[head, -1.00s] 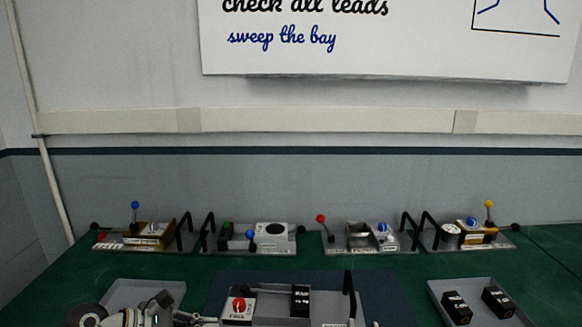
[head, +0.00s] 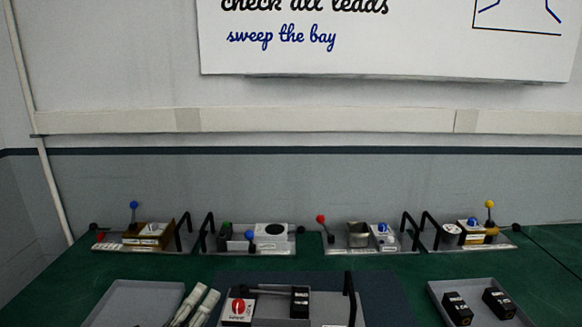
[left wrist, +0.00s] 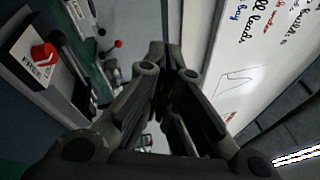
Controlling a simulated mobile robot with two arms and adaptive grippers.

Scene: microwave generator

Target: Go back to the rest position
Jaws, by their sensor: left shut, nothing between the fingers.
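My left gripper (head: 207,290) shows at the bottom edge of the head view, between the left grey tray and the central fixture. In the left wrist view its dark fingers (left wrist: 168,66) come together, shut with nothing held. The rest of the left arm is below the head frame. My right gripper is in neither view. The central fixture has a white block with a red knob (head: 238,306), a black labelled block (head: 300,301) and an upright black handle (head: 349,289). The red knob also shows at the left of the wrist view (left wrist: 43,53).
An empty-looking grey tray (head: 130,301) lies at front left. Another tray (head: 482,284) at right holds two black blocks. Several fixtures with coloured knobs and handles line the back of the green table (head: 340,263). Green surface is clear between the rows.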

